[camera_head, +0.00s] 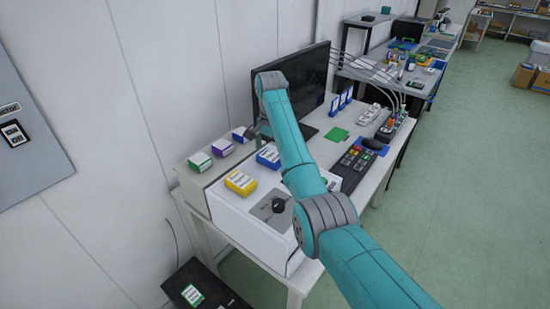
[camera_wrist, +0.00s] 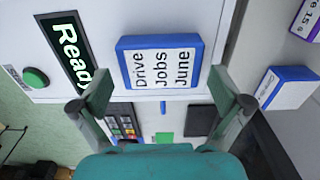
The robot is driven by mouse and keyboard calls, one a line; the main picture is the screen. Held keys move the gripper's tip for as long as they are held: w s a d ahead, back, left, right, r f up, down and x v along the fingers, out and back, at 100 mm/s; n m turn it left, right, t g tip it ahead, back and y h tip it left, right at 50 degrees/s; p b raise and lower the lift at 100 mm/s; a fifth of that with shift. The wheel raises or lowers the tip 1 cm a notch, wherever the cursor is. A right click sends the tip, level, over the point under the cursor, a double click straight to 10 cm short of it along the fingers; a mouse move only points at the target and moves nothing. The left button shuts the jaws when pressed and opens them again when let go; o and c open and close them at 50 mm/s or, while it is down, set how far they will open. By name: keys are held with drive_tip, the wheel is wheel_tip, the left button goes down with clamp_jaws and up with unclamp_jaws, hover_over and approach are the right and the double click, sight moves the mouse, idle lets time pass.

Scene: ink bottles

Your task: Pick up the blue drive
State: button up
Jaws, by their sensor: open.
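The blue drive (camera_wrist: 160,65), with a white label reading "Drive Jobs June", lies in the upper middle of the wrist view. In the head view the blue drive (camera_head: 268,156) sits on the white machine, beside my arm. My gripper (camera_wrist: 158,88) is open and empty, with one finger towards each side of the drive's lower end. I cannot tell whether the fingers touch it. In the head view my gripper (camera_head: 260,131) is small and partly hidden by my arm.
A second blue-edged box (camera_wrist: 287,88) stands at the right of the wrist view. Yellow (camera_head: 240,183), green (camera_head: 199,162) and purple (camera_head: 222,147) boxes are near the drive. A monitor (camera_head: 300,88) stands behind. A "Ready" display (camera_wrist: 66,48) is left of the drive.

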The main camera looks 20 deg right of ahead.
drive_tip(key=shift+a+f, duration=0.1)
drive_tip(key=shift+f, duration=0.4)
drive_tip(key=c, duration=1)
